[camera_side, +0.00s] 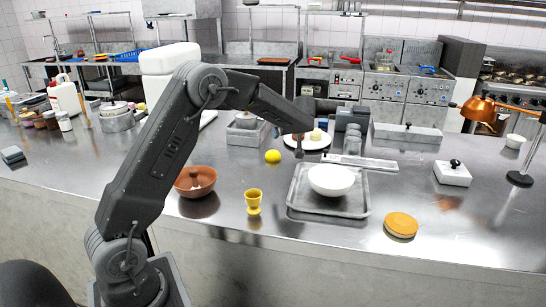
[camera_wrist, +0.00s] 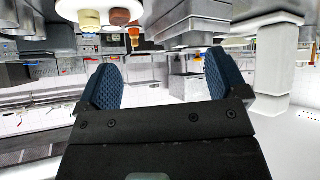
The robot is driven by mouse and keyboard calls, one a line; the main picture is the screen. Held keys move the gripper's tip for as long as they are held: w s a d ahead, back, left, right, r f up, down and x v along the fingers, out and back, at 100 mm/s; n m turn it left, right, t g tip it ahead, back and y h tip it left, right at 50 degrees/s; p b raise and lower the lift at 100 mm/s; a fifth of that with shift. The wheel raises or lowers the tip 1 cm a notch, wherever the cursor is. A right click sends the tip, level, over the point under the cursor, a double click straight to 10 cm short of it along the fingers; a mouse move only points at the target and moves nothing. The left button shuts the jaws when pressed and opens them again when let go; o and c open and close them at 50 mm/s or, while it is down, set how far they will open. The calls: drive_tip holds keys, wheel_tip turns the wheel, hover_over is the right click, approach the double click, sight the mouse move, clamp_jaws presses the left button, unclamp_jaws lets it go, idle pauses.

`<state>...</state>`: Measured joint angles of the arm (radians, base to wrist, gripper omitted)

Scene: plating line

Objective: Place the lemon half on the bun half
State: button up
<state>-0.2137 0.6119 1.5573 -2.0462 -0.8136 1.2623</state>
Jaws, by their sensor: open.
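The lemon half (camera_side: 273,156) looks like a small yellow dome on the steel counter, left of the white plate. What looks like the bun half (camera_side: 400,225), a round golden-tan piece with a browner edge, lies near the counter's front edge, right of the metal tray. Nothing is seen on top of it. My gripper (camera_wrist: 160,75) is open, its two blue pads apart with nothing between them. In the side view my arm's end hangs in front of the plate, to the right of and above the lemon half; its fingers are hard to make out there.
A metal tray (camera_side: 300,203) holds a white bowl (camera_side: 331,180). A yellow egg cup (camera_side: 253,201) and a brown bowl (camera_side: 196,181) stand to its left. The white plate (camera_side: 325,142) bears small food pieces. A white block (camera_side: 453,173) and copper lamp (camera_side: 480,108) stand at right.

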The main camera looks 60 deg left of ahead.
wheel_tip(320, 180, down, 3)
drive_tip(key=s+a+g, duration=0.1)
drive_tip(key=g, duration=0.1)
approach(274, 152)
drive_tip(key=a+f, duration=0.2)
drive_tip(key=a, duration=0.1)
drive_tip(key=shift+a+f+n+h, duration=0.1)
drive_tip(key=shift+a+n+h, duration=0.05)
drive_tip(key=shift+n+h, duration=0.15)
drive_tip(key=shift+x, duration=3.25)
drive_tip(key=shift+w, duration=0.15)
drive_tip(key=shift+c, duration=0.4)
drive_tip(key=c, duration=1)
